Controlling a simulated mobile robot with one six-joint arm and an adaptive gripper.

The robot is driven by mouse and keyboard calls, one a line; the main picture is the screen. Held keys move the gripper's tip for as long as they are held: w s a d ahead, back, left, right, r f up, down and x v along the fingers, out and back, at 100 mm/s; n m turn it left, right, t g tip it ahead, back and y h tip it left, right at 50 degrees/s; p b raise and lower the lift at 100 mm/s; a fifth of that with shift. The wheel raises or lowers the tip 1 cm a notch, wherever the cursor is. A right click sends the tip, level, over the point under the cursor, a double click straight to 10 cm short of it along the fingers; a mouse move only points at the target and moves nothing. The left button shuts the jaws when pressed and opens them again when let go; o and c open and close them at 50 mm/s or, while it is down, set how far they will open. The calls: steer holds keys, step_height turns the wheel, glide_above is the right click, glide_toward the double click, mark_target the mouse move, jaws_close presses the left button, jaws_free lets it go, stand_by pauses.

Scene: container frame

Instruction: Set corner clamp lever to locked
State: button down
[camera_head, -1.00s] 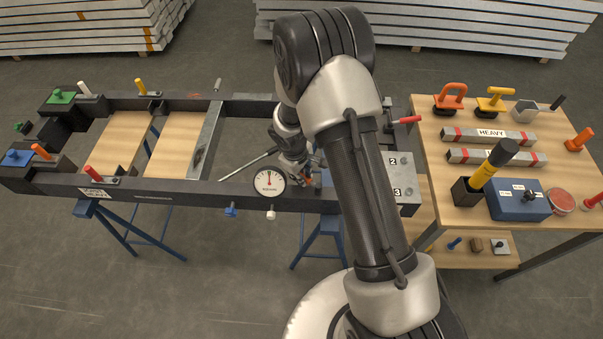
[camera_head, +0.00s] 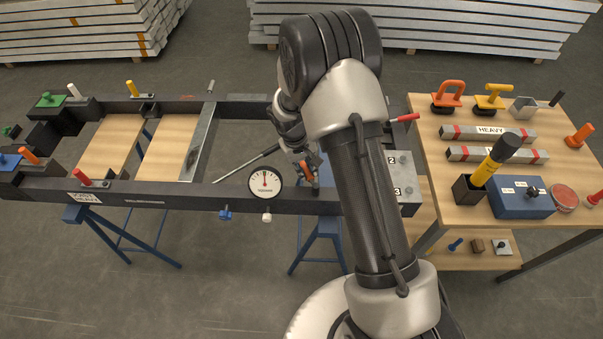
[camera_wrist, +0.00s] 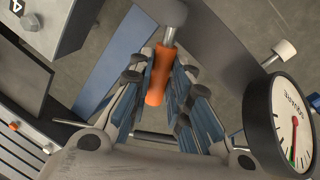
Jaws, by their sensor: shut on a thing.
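An orange lever handle (camera_wrist: 158,76) on a metal rod lies between the fingers of my gripper (camera_wrist: 160,90) in the wrist view. My gripper is shut on it. In the head view the orange handle (camera_head: 309,170) shows at my gripper (camera_head: 306,166), over the near rail of the dark frame (camera_head: 140,194), right of the dial gauge. My arm hides the frame's near right corner, and I cannot read any locked mark.
The round gauge (camera_head: 265,184) stands close beside my gripper, also in the wrist view (camera_wrist: 280,125). A grey numbered block (camera_head: 404,180) is right of my arm. A long rod with a red grip (camera_head: 404,117) crosses behind. The tool table (camera_head: 440,205) stands at right.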

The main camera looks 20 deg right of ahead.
steer(key=shift+d+m+g+b, duration=0.3)
steer(key=shift+d+m, duration=0.3)
steer(key=shift+m, duration=0.55)
steer(key=shift+d+m+g+b, duration=0.25)
steer(key=shift+d+m, duration=0.35)
steer(key=shift+m, duration=0.55)
steer(key=shift+d, duration=0.1)
steer(key=c, duration=1.5)
jaws_free()
steer(key=s+d+v, duration=0.1)
steer(key=d+v, duration=0.1)
steer(key=v, duration=1)
glide_above(307, 169)
steer(key=shift+w+a, duration=0.1)
steer(key=shift+a, duration=0.05)
